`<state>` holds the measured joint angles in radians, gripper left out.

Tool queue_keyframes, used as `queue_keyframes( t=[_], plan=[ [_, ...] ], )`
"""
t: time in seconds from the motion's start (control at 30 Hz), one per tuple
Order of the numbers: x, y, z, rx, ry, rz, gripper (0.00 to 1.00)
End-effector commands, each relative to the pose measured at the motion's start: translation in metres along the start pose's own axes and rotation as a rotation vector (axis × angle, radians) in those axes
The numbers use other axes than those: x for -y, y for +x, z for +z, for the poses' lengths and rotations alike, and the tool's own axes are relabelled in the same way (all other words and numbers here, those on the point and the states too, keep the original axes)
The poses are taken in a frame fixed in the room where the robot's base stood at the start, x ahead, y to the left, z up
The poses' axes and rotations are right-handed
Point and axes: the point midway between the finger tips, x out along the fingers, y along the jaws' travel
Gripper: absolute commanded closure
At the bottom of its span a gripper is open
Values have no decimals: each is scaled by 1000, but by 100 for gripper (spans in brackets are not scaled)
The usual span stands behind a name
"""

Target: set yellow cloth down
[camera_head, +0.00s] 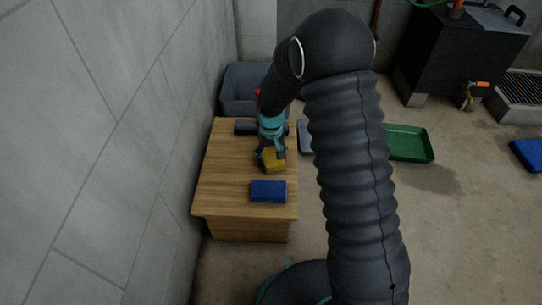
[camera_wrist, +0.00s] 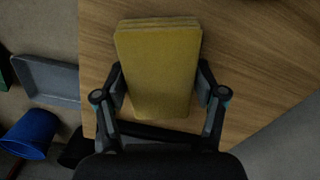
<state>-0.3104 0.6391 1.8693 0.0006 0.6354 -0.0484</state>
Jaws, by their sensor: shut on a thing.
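The yellow cloth (camera_wrist: 158,70) is a folded, thick rectangle held between the two fingers of my gripper (camera_wrist: 160,88) in the wrist view. My gripper is shut on its near part. In the head view the yellow cloth (camera_head: 273,160) shows at the end of my gripper (camera_head: 270,154), over the wooden table (camera_head: 225,180). I cannot tell whether the cloth touches the tabletop. A folded blue cloth (camera_head: 268,191) lies on the table just in front of the yellow one.
A grey bin (camera_head: 240,88) stands behind the table, by the wall. A green tray (camera_head: 408,143) and another blue item (camera_head: 527,153) lie on the floor to the right. The table's left part is bare. A blue bucket (camera_wrist: 30,135) shows in the wrist view.

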Motion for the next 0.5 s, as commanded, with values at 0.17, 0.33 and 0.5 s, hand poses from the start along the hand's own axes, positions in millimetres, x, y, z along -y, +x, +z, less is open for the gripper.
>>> queue_keyframes(
  t=[0.17,0.33,0.5],
  plan=[
    [0,0,-1,-2,0,0,58],
    [0,3,0,-2,0,0,58],
    [0,3,0,-2,0,0,5]
  ],
)
